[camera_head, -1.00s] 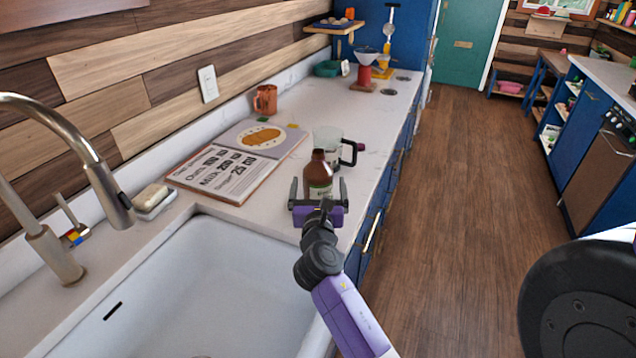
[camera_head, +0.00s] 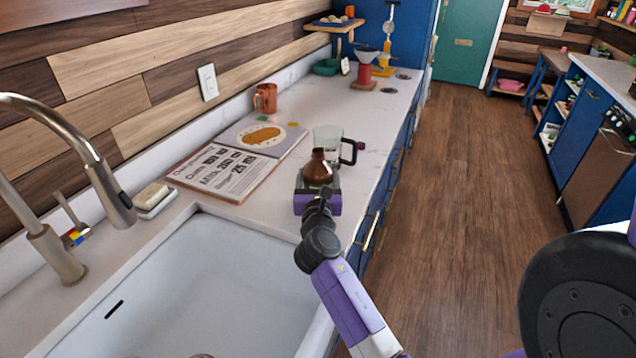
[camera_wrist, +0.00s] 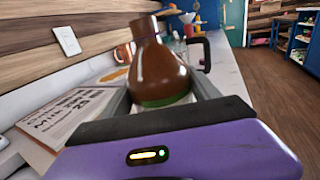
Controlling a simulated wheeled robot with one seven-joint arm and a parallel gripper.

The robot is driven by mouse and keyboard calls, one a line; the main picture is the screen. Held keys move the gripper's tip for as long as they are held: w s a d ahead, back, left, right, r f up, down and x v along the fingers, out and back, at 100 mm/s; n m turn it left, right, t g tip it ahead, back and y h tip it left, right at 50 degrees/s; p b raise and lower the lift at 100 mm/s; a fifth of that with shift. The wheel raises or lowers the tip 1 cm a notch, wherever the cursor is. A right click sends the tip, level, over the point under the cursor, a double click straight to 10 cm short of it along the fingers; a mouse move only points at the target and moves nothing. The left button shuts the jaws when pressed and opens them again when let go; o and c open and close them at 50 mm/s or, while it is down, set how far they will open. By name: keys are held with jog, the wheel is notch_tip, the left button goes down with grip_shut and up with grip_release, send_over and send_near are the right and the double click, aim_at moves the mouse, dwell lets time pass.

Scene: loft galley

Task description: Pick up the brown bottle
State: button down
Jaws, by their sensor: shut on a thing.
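The brown bottle (camera_head: 318,170) stands upright on the white counter near its front edge, just beyond the sink. In the wrist view the bottle (camera_wrist: 160,72) fills the middle, with a green label edge low on its body. My gripper (camera_head: 318,186) is shut on the bottle from the near side, and its purple body hides the bottle's lower part. In the wrist view my gripper's fingers (camera_wrist: 163,104) sit on both sides of the bottle. I cannot tell whether the bottle's base touches the counter.
A glass jug (camera_head: 328,140) with a black handle stands close behind the bottle. An open recipe book (camera_head: 228,172) lies to the left, with a copper mug (camera_head: 265,98) beyond it. The sink (camera_head: 210,275) and faucet (camera_head: 65,135) are nearer. A pour-over stand (camera_head: 364,72) is farther back.

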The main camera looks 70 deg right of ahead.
notch_tip(320, 180, up, 20)
jog(key=p, duration=0.3)
jog(key=shift+r+p, duration=0.15)
jog(key=shift+p, duration=0.2)
